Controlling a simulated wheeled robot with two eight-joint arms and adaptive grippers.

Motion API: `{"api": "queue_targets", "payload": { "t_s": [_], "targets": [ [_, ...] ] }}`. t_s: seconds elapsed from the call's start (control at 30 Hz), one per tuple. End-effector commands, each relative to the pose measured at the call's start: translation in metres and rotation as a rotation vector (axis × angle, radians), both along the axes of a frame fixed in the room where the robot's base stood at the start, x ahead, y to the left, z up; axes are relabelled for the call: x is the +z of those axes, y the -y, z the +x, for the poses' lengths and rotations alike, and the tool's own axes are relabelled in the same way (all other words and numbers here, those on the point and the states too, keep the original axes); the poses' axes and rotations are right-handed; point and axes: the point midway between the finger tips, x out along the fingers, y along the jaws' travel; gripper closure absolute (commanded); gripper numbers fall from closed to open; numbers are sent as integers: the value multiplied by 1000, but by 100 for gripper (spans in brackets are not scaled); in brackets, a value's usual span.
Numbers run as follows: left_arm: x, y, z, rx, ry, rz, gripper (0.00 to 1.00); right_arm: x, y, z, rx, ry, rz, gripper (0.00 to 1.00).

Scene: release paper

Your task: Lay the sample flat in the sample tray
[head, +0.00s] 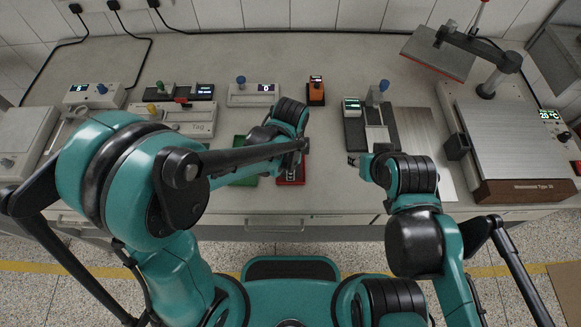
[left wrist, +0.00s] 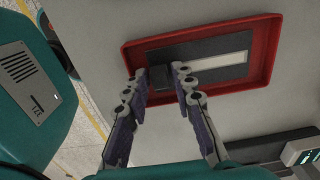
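In the left wrist view a red tray (left wrist: 272,50) holds a flat dark grey piece (left wrist: 200,53) with a pale strip (left wrist: 225,64). This seems to be the sample, lying inside the rim. A small dark block (left wrist: 160,78) is at its left end. My left gripper (left wrist: 160,73) has its fingertips apart, one on each side of that block; I cannot tell whether they touch it. In the head view the red tray (head: 291,180) is partly hidden under my left gripper (head: 300,147). My right gripper (head: 354,160) is small there, at the bench's front, near a dark-based device; its opening is unclear.
A green tray (head: 244,179) is left of the red one, partly covered by my arm. A dark-based device (head: 356,138) and a metal plate (head: 420,130) are to the right. A large press-like machine (head: 510,120) stands at far right. Several instruments line the back left.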

Motion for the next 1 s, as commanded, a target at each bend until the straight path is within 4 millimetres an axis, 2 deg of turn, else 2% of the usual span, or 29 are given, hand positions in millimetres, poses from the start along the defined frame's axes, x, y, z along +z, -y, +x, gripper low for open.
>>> {"api": "queue_targets", "payload": {
  "t_s": [0.17, 0.4, 0.6, 0.73, 0.93, 1.0],
  "targets": [
    [19, 0, 0, 0, 0, 0, 75, 10, 0, 0, 0, 0, 0, 60],
    [74, 0, 0, 0, 0, 0, 75, 31, 0, 0, 0, 0, 0, 60],
    [109, 0, 0, 0, 0, 0, 75, 41, 0, 0, 0, 0, 0, 60],
    [120, 0, 0, 0, 0, 0, 75, 44, 0, 0, 0, 0, 0, 60],
    [124, -1, 0, 6, 2, -1, 75, 44, 0, 0, 0, 0, 0, 60],
    [127, -7, -1, 43, 14, -7, 75, 44, 0, 0, 0, 0, 0, 60]
  ]
}}
